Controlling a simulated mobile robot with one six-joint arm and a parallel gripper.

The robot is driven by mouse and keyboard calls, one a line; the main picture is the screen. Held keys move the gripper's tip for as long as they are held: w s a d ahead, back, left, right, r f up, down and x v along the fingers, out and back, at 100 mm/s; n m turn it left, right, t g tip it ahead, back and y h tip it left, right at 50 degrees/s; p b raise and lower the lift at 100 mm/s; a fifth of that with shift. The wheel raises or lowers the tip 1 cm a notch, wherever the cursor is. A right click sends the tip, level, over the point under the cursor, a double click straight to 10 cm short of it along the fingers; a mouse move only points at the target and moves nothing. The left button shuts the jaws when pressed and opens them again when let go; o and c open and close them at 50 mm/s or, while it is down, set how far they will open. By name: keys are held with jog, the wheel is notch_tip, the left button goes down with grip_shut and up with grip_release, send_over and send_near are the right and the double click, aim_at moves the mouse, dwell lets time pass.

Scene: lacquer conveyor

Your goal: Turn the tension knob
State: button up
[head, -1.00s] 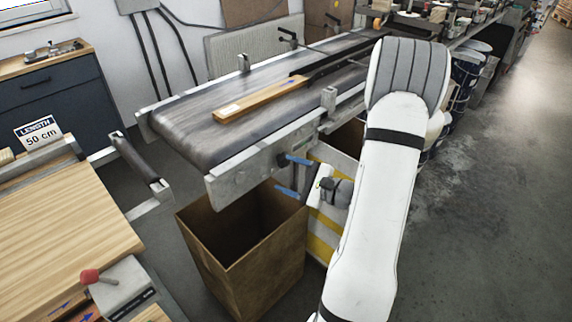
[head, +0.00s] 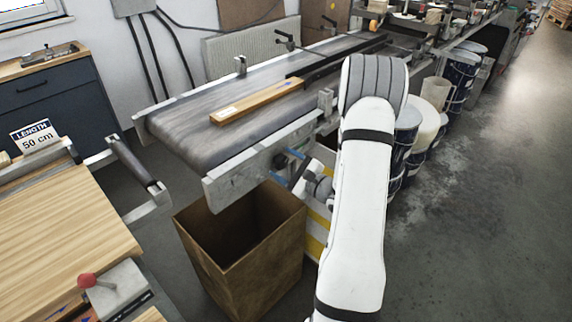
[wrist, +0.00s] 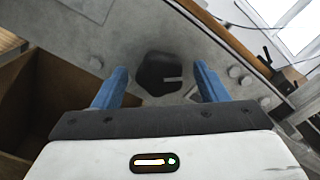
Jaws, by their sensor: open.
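The tension knob (wrist: 160,74) is a dark, faceted knob with a light line on its face, on the conveyor's grey side plate in the wrist view. My gripper (wrist: 158,78) is open, with one blue finger on each side of the knob in that view. I cannot tell whether the fingers reach past its face or touch it. In the head view my gripper (head: 284,166) is at the near end of the conveyor (head: 215,188), below the belt; the knob is not discernible there.
A wooden board (head: 256,103) lies on the belt. An open brown box (head: 270,260) stands below the belt's end. A bench with wooden panels (head: 60,220) is at left. Blue drums (head: 461,75) stand along the right side, where the floor is open.

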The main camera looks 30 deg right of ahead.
jog(key=shift+c, duration=0.5)
jog(key=c, duration=0.9)
jog(key=shift+m, duration=0.3)
jog(key=m, duration=0.3)
jog(key=shift+m+p, duration=0.7)
jog(key=shift+m, duration=1.4)
jog(key=o, duration=1)
